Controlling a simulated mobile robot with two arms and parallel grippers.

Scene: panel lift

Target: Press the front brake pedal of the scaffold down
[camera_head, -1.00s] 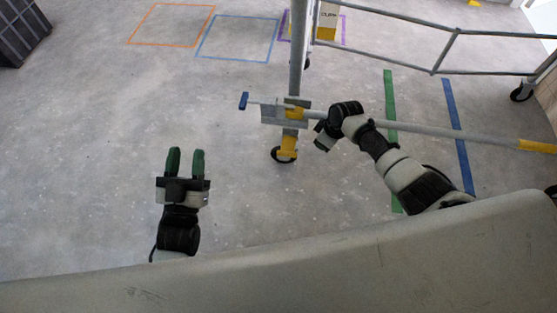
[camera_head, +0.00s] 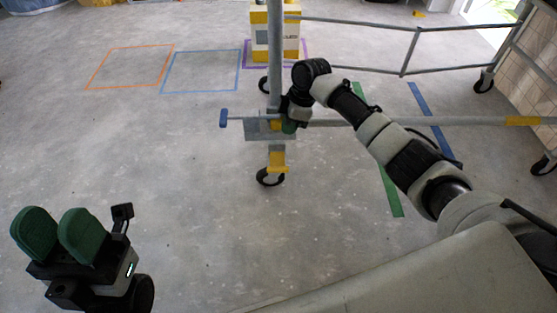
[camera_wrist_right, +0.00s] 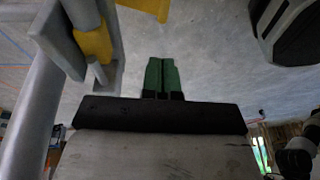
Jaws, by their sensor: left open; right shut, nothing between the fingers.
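The scaffold's grey upright (camera_head: 275,60) stands on a black caster wheel (camera_head: 270,177). Just above the wheel is a yellow part (camera_head: 277,160); I cannot tell for sure whether it is the brake pedal. A grey bracket plate (camera_head: 258,128) and a blue-tipped lever (camera_head: 223,118) sit higher up. My right gripper (camera_head: 289,127) points down beside the bracket, partly hidden by its own wrist. In the right wrist view its green fingers (camera_wrist_right: 162,78) are shut and empty, with the upright (camera_wrist_right: 35,110) and a yellow fitting (camera_wrist_right: 95,43) to their left. My left gripper (camera_head: 58,235) is open and empty, far from the scaffold.
A horizontal scaffold bar (camera_head: 450,121) runs right from the bracket, under my right arm. Behind stands a yellow and white box (camera_head: 262,45). Orange (camera_head: 130,68) and blue (camera_head: 200,72) floor outlines lie at the back left. The floor left of the wheel is clear.

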